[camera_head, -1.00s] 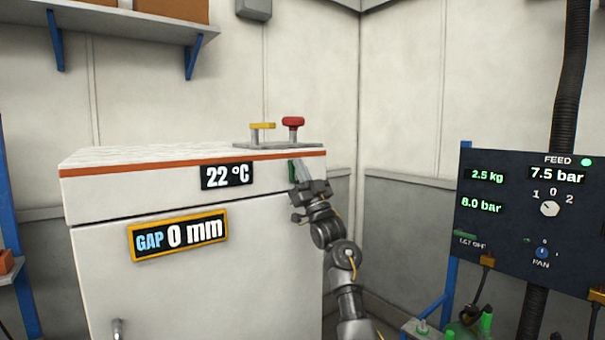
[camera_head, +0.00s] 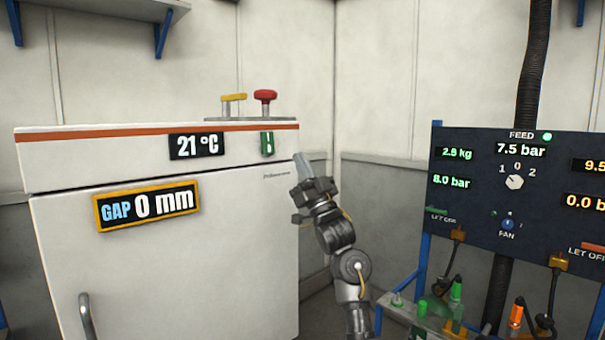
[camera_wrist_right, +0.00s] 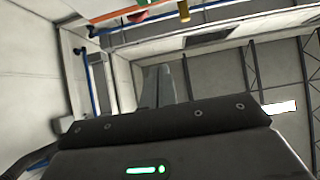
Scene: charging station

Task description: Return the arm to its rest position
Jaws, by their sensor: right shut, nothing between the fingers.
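My right gripper (camera_head: 304,165) stands upright in the head view, just right of the white cabinet's upper right corner, apart from the green switch. Its fingers are shut with nothing between them. In the right wrist view the closed fingers (camera_wrist_right: 162,86) point away from the dark gripper body, against wall and ceiling. My right arm (camera_head: 345,255) comes up from the bottom of the head view. My left gripper is not in view.
The white cabinet (camera_head: 240,240) reads 21 °C and GAP 0 mm, with a green switch (camera_head: 267,144) and yellow (camera_head: 233,98) and red (camera_head: 265,97) knobs on top. A dark panel (camera_head: 470,200) stands right, above plugs and cables. Bare wall lies between them.

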